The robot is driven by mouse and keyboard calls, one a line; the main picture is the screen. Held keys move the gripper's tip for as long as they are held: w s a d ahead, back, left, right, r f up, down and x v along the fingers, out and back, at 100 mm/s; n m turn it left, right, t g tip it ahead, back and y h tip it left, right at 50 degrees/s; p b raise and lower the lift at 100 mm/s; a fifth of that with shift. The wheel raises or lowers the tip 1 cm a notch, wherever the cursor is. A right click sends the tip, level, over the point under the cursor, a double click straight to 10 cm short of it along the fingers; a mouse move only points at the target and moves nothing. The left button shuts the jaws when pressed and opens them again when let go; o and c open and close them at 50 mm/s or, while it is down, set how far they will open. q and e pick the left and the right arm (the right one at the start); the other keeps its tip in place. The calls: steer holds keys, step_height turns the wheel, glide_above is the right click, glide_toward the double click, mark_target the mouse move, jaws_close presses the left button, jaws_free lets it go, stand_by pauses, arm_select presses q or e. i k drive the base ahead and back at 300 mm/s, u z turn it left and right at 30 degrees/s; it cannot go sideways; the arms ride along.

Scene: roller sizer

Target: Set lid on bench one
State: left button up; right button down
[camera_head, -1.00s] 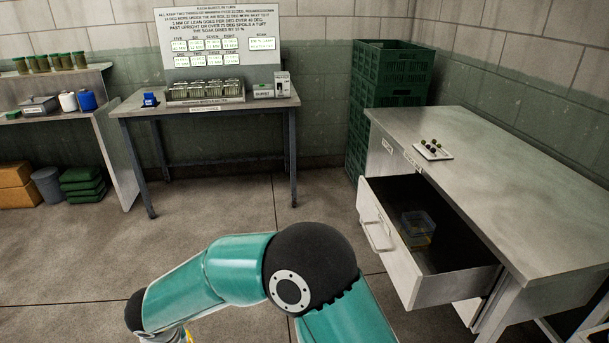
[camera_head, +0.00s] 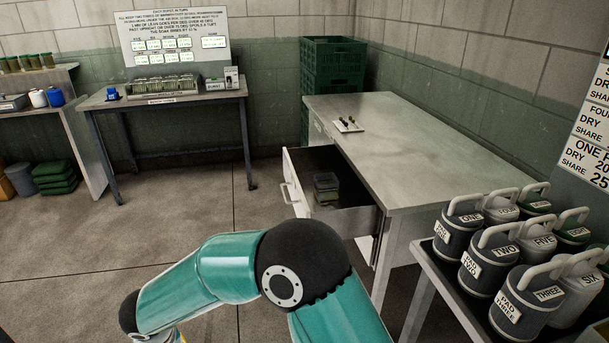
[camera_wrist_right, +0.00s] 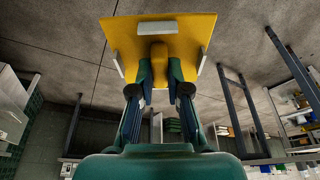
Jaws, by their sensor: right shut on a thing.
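In the right wrist view, the lid (camera_wrist_right: 187,34) is a yellow square plate with a yellow knob and a pale strip near its far edge. My right gripper (camera_wrist_right: 160,75) is shut on the knob, and the lid is held above the concrete floor. In the head view, a teal arm of mine crosses the bottom; its gripper is almost wholly below the frame. A grey bench (camera_head: 425,150) with an open drawer stands at the right. A smaller bench (camera_head: 428,258) carries canisters at the lower right. I cannot read which one is bench one. My left gripper is not in view.
The open drawer (camera_head: 345,222) juts out from the grey bench and holds a clear box (camera_head: 326,188). Several labelled canisters (camera_head: 487,255) crowd the smaller bench. A rack table (camera_head: 175,106) stands at the back left, and green crates (camera_head: 331,65) at the back. The middle floor is clear.

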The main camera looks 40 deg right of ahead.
mark_target(374, 157)
steer(key=z, duration=0.6)
steer(key=k, duration=0.1)
steer(key=z, duration=0.55)
steer(key=i, duration=0.95)
steer(key=z, duration=0.1)
